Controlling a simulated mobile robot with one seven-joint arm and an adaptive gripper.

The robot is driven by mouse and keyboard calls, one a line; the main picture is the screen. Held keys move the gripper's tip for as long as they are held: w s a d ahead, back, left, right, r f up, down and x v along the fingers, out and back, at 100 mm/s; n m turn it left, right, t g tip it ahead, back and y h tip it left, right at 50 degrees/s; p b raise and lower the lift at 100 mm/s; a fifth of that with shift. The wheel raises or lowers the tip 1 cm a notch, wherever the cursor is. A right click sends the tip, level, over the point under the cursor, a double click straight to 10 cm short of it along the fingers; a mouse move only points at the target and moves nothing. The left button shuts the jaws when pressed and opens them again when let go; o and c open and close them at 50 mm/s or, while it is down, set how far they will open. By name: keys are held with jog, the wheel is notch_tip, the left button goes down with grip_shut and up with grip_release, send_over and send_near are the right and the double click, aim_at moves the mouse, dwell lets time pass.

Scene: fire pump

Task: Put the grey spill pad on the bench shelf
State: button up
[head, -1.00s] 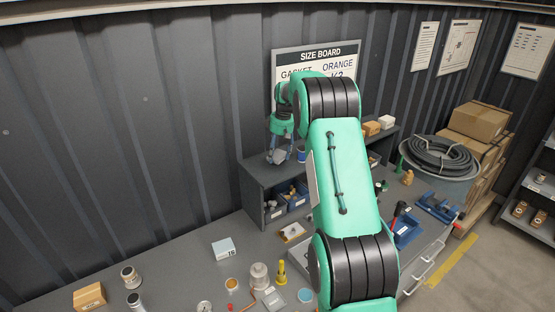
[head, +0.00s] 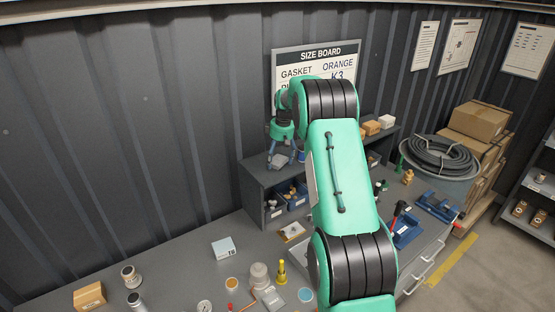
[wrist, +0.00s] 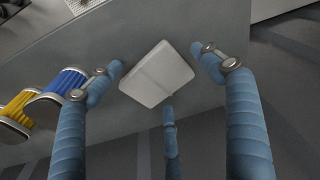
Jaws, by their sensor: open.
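The grey spill pad (wrist: 157,74) lies on the dark grey top of the bench shelf (wrist: 235,55) in the wrist view. In the head view the pad (head: 278,160) shows small on the left end of the shelf top (head: 256,169), partly behind the fingers. My gripper (wrist: 158,62) is open, its blue fingers spread around the pad with visible gaps on the left and right. In the head view my gripper (head: 281,163) points down over the pad. My arm hides the middle of the shelf.
A blue spool (wrist: 68,80) and a yellow spool (wrist: 18,108) stand close to my left finger in the wrist view. Small boxes (head: 386,121) sit on the right end of the shelf. Blue bins (head: 297,195) fill the space below. The size board (head: 318,62) stands behind.

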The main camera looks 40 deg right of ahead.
aim_at(280, 163)
jog(key=shift+r, duration=0.15)
notch_tip(280, 163, up, 12)
jog(key=s, duration=0.1)
jog(key=shift+s+d, duration=0.3)
dwell(0.3)
dwell(0.6)
jog(key=s+a+r+m+t, duration=0.1)
jog(key=s+a+r, duration=0.3)
jog(key=a+r, duration=0.3)
jog(key=s+a+r, duration=0.5)
jog(key=a, duration=0.3)
jog(key=s+a+r+m+t, duration=0.1)
jog(key=s+a+r, duration=0.1)
jog(key=s+a, duration=0.45)
jog(key=s+a+r, duration=0.3)
jog(key=s+a, duration=0.3)
jog(key=s, duration=0.1)
jog(key=s+a+f, duration=0.3)
jog(key=s+a, duration=0.1)
jog(key=s, duration=0.5)
jog(key=s+a+f+m+t, duration=0.1)
jog(key=s+a, duration=0.3)
jog(key=s, duration=0.5)
jog(key=s+a+f+m+t, duration=0.1)
jog(key=s+a+f, duration=0.3)
jog(key=s, duration=0.6)
jog(key=shift+a+f+h, duration=0.3)
jog(key=shift+a+f, duration=0.05)
